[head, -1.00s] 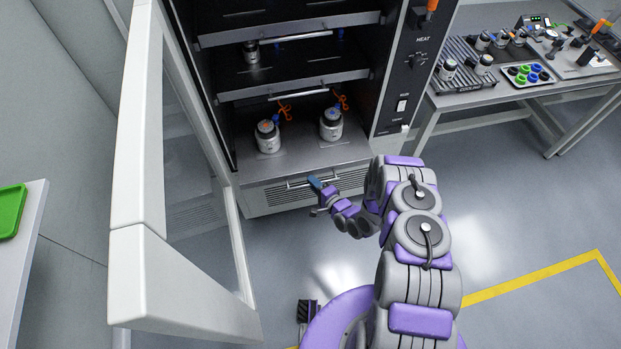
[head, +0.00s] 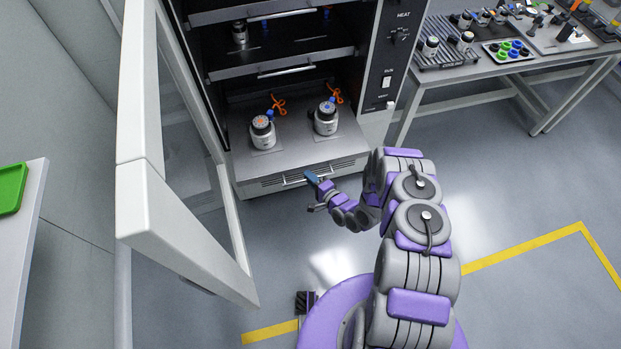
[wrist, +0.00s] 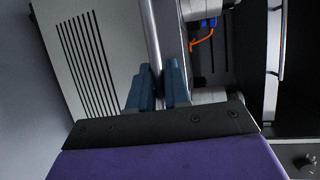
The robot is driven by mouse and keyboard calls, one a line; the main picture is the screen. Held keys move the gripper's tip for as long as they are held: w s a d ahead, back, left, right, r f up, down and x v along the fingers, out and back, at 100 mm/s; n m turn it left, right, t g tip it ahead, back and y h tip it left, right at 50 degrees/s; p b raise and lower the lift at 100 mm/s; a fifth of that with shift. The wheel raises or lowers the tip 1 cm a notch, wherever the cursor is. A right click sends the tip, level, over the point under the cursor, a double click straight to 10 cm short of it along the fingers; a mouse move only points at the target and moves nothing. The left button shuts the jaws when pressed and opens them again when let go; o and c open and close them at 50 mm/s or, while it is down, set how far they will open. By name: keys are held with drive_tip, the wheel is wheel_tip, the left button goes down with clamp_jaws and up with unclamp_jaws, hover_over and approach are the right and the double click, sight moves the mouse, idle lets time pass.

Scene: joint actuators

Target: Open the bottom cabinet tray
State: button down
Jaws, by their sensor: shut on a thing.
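The bottom tray (head: 300,160) of the cabinet is partly slid out, with a vented front panel and a thin metal handle (head: 297,178). My gripper (head: 311,178) is at the handle, near the middle of the tray front. In the wrist view, the blue fingers (wrist: 160,80) are shut around the bar of the handle (wrist: 152,40). The vented panel (wrist: 85,60) is left of the fingers there. The fingers hide part of the handle.
The cabinet's glass door (head: 185,215) stands open on the left. Upper shelves (head: 285,70) are above the tray. A green tray (head: 12,188) sits on a white surface at the left edge. The floor right of my arm is clear.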

drive_tip(key=c, duration=1.2)
unclamp_jaws()
drive_tip(key=shift+f, duration=0.1)
drive_tip(key=shift+o, duration=0.2)
drive_tip(key=p+v, duration=0.3)
drive_tip(key=v, duration=1.4)
drive_tip(key=shift+d, duration=0.15)
